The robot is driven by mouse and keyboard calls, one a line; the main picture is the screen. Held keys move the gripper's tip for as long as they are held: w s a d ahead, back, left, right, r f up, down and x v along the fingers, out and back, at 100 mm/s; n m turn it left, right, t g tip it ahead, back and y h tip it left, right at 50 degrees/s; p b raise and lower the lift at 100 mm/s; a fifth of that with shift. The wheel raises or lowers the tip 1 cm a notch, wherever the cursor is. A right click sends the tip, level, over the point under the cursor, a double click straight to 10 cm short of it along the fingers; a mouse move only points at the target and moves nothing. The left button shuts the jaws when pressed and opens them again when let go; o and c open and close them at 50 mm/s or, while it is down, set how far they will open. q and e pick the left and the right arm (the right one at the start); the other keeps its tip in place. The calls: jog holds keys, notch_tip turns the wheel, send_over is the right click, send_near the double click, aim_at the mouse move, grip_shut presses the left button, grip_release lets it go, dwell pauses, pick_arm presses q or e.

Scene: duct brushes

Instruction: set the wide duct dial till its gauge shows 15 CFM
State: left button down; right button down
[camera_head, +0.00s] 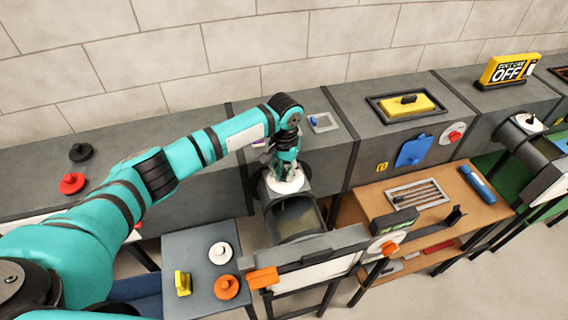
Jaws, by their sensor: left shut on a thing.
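A white round dial (289,187) sits on top of the open dark duct (297,222) near the picture's middle. My left gripper (286,172) points down onto this dial and is shut at its centre, hiding the part it grips. A dark box with a small green display (392,229) stands to the right, above another white disc with an orange-red centre (387,248). The display's figures are too small to read. I cannot tell whether it is this duct's gauge. My right gripper is not in view.
A grey side table (197,261) holds white, orange and yellow knobbed pieces. A wooden table (362,205) at right holds a tray of rods and a blue tool. Another duct at far right carries a white dial (529,123). A yellow sign (508,70) reads OFF.

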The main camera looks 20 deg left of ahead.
aim_at(285, 174)
pick_arm(q)
jog(key=shift+n+p, duration=0.85)
jog(key=shift+n, duration=0.05)
jog(key=c, duration=1.4)
grip_release()
jog(key=shift+o, duration=0.2)
notch_tip(285, 174, up, 12)
